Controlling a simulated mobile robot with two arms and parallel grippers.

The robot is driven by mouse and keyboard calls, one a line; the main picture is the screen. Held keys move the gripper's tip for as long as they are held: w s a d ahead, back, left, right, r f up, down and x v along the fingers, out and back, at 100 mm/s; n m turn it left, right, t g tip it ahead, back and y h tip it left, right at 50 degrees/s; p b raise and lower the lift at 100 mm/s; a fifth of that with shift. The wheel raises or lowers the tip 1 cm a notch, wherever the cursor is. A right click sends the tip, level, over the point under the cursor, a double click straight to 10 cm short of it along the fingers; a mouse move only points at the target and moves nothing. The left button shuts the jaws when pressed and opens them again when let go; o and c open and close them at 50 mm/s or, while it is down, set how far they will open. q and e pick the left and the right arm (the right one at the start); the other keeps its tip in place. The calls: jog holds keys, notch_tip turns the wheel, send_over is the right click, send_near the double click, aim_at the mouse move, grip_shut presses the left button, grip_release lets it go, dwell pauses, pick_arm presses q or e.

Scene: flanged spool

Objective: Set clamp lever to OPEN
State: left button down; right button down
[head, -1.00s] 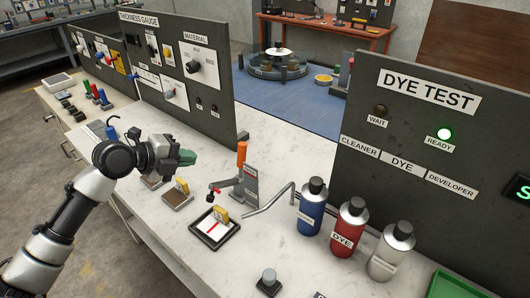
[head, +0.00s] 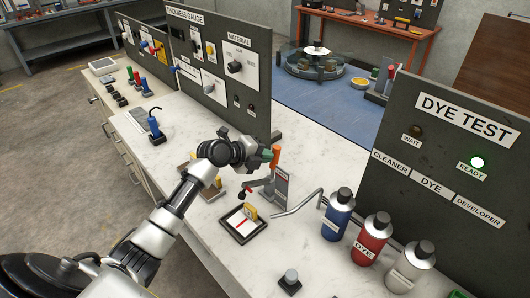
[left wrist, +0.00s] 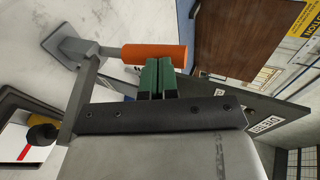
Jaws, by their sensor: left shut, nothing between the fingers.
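The toggle clamp (head: 281,186) stands on the bench with its orange lever handle (head: 276,157) pointing up. In the left wrist view the orange handle (left wrist: 153,55) lies just beyond the closed green fingertips (left wrist: 157,78). I cannot tell whether they touch. My right gripper is not in view.
Blue (head: 338,214), red (head: 371,239) and white (head: 409,268) bottles stand right of the clamp, with a bent metal tube (head: 298,204) between. The dye test panel (head: 450,165) rises behind them. A thickness gauge panel (head: 215,60) stands at the back left.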

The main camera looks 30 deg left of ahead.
aim_at(277, 150)
pick_arm(q)
jog(key=shift+w, duration=0.1)
jog(key=w+g, duration=0.1)
jog(key=w+d+g+y, duration=0.1)
jog(key=w+g, duration=0.1)
jog(key=shift+w, duration=0.3)
jog(key=shift+w+d+f+n+g+y, duration=0.2)
jog(key=shift+w+n+g+y, duration=0.1)
jog(key=shift+g+y, duration=0.1)
jog(key=shift+w+f+b, duration=0.15)
jog(key=shift+f+b, duration=0.05)
jog(key=shift+b, duration=0.3)
jog(key=shift+w+d+r, duration=0.1)
jog(key=shift+w+d, duration=0.05)
jog(key=shift+w, duration=0.1)
jog(key=shift+r, duration=0.1)
